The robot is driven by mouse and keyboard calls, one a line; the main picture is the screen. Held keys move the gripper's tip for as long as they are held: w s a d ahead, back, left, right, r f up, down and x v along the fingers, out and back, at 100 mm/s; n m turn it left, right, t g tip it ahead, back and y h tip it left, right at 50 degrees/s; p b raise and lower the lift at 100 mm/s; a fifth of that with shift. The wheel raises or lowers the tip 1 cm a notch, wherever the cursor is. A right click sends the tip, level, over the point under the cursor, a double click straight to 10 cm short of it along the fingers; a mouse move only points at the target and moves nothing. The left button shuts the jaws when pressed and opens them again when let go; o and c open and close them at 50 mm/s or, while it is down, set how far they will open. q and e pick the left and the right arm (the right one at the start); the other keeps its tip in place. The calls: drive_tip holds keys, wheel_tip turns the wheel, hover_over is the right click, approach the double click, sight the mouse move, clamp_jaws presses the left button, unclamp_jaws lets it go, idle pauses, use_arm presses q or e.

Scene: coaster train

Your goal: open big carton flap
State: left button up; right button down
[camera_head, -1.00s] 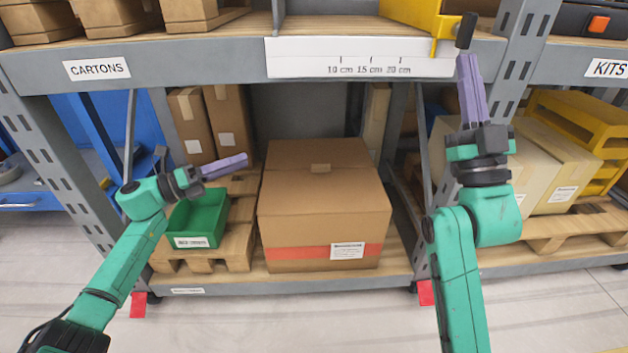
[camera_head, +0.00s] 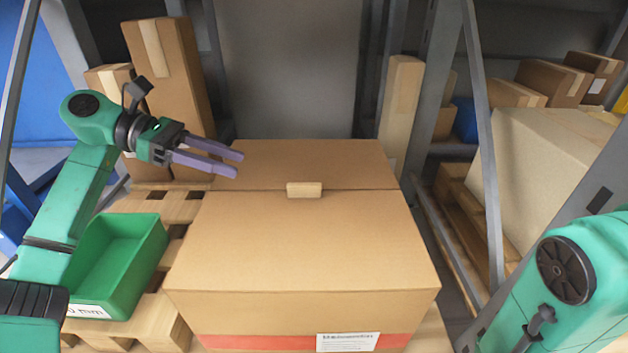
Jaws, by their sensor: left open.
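The big carton (camera_head: 300,250) stands in the middle of the view with its top flaps closed. A seam runs across the top, and a small light brown tab (camera_head: 304,190) sits on it. A red band and a white label are on its front. My left gripper (camera_head: 240,163) is over the carton's back left part, its two purple fingers apart and pointing right, with nothing between them. I cannot tell whether it touches the top. My right arm (camera_head: 565,285) shows at the lower right, but its gripper is out of view.
A green bin (camera_head: 118,262) stands on a wooden pallet (camera_head: 165,205) left of the carton. Tall cartons (camera_head: 172,85) stand behind the left arm, and a narrow one (camera_head: 402,105) at the back right. Grey rack posts (camera_head: 428,110) flank the right side.

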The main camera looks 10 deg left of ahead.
sight(300, 184)
use_arm(q)
drive_tip(key=shift+d+f, duration=0.1)
drive_tip(key=shift+d, duration=0.25)
drive_tip(key=x, duration=1.3)
drive_tip(key=shift+d, duration=0.35)
clamp_jaws()
